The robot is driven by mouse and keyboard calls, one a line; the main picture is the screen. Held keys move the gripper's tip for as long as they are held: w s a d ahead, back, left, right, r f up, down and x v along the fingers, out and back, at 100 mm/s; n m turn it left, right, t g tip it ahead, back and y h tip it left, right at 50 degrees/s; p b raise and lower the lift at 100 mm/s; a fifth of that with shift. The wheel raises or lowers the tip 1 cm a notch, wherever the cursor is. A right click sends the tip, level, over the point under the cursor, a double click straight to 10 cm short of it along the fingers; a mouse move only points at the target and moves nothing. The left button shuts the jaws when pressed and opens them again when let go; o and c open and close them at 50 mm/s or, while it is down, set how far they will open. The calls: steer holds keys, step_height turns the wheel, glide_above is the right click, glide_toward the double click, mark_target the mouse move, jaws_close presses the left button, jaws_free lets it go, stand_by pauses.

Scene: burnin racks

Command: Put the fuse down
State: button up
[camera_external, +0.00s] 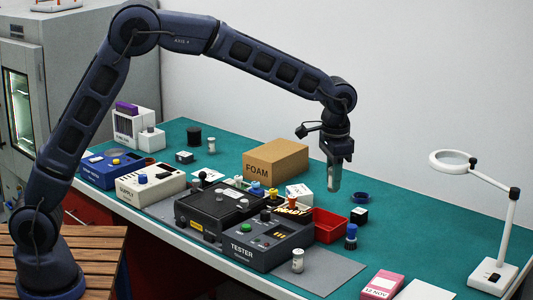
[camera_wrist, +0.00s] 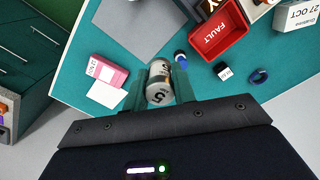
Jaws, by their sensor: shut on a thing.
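The fuse (camera_wrist: 159,86), a pale cylinder with metal bands and a dark 5 on it, sits between the two fingers of my gripper (camera_wrist: 161,92) in the wrist view. My gripper is shut on it. In the external view my gripper (camera_external: 333,180) points down, above the bench beyond the red bin, and the fuse is hard to make out between the fingers. A similar small cylinder (camera_external: 297,260) stands upright on the grey mat (camera_external: 325,277), in front of the tester (camera_external: 262,242).
The red FAULT bin (camera_external: 330,226), a blue-capped bottle (camera_external: 351,237), a small black-and-white block (camera_external: 359,216) and a blue ring (camera_external: 361,197) are near. A pink box (camera_external: 382,284) lies at the front edge. A magnifier lamp (camera_external: 492,276) stands right. The green bench (camera_external: 430,235) is clear between.

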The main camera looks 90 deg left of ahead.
steer(key=m, duration=0.2)
glide_above(332, 275)
steer(key=a, duration=0.1)
steer(key=f, duration=2)
steer(key=shift+d, duration=0.4)
steer(key=shift+f, duration=0.1)
steer(key=o, duration=1)
